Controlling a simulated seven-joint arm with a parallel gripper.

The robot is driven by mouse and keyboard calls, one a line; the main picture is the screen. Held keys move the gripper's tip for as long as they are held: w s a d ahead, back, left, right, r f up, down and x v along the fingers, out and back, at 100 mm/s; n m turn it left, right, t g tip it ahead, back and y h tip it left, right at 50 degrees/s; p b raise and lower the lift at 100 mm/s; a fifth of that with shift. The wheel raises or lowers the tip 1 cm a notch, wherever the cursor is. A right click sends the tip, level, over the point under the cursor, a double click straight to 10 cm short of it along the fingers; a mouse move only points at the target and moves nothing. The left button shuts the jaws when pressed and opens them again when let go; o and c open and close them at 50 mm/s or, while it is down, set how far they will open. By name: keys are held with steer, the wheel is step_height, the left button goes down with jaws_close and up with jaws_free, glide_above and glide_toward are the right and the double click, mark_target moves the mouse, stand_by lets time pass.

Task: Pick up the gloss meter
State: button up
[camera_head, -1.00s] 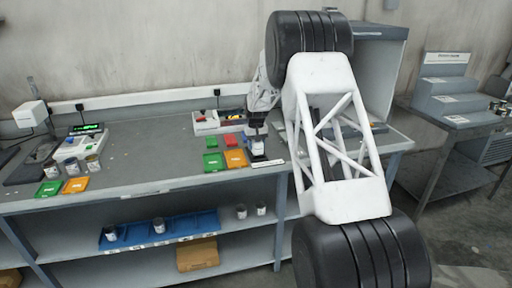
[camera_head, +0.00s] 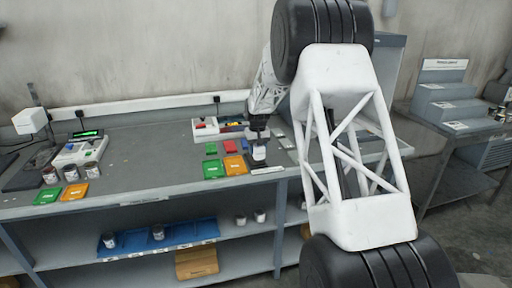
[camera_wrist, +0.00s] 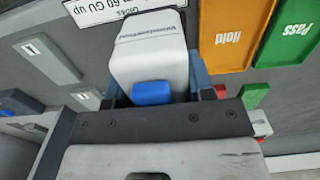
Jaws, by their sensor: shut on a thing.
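The gloss meter, as I take it, is a pale grey block with a blue button (camera_wrist: 150,60), seen large in the wrist view. In the head view it is a small white block (camera_head: 259,153) near the front edge of the bench, right of the orange card. My gripper (camera_wrist: 155,88) is shut on it, with a finger on each side. In the head view my gripper (camera_head: 258,136) is right above it. I cannot tell whether its underside touches the bench.
A white label plate (camera_wrist: 105,10) lies in front of the meter. An orange "Hold" card (camera_wrist: 232,35) and a green "Pass" card (camera_wrist: 290,38) lie close on its right in the wrist view. A tray of coloured items (camera_head: 208,128) stands behind. The bench's middle (camera_head: 150,155) is clear.

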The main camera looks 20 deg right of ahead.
steer(key=s, duration=0.7)
steer(key=s+a+r, duration=0.1)
steer(key=s, duration=0.3)
steer(key=shift+a, duration=0.1)
steer(key=shift+w, duration=0.2)
stand_by(0.4)
steer(key=w+a, duration=1.5)
steer(key=a, duration=0.1)
steer(key=shift+w+r, duration=0.2)
steer(key=shift+w, duration=0.05)
steer(key=shift+w, duration=0.1)
glide_above(211, 147)
steer(key=shift+w+f, duration=0.1)
steer(key=shift+f, duration=0.65)
stand_by(0.7)
